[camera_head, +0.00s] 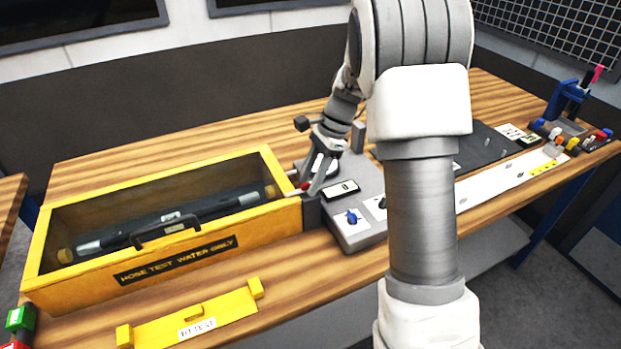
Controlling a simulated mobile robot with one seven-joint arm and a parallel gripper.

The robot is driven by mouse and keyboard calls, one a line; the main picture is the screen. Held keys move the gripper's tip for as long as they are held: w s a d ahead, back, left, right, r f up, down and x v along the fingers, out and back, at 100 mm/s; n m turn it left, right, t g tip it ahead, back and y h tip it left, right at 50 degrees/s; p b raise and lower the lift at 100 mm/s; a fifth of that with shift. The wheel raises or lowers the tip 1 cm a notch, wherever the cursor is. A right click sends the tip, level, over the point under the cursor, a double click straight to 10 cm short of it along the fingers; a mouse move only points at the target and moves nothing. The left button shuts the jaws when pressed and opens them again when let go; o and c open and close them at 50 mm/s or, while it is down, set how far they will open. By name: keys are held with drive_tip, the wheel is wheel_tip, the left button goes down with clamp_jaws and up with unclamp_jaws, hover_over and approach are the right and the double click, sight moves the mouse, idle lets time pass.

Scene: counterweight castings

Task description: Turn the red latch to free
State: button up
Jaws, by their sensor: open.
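A small red piece, likely the red latch (305,186), shows at the right end of the yellow box (270,160), beside a grey unit (352,237). My gripper (314,182) reaches down from above right, its fingers open around or right beside the red piece. Whether the fingers touch it I cannot tell. The gripper and arm hide part of the latch and the grey unit, so the latch's exact position is unclear. The grey unit carries white labels and a blue knob (353,217).
A yellow plate (190,318) lies in front. A dark mat (485,145), a white strip (505,182) and several coloured parts lie to the right. Wooden bench behind the box is clear.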

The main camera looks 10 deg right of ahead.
clamp_jaws()
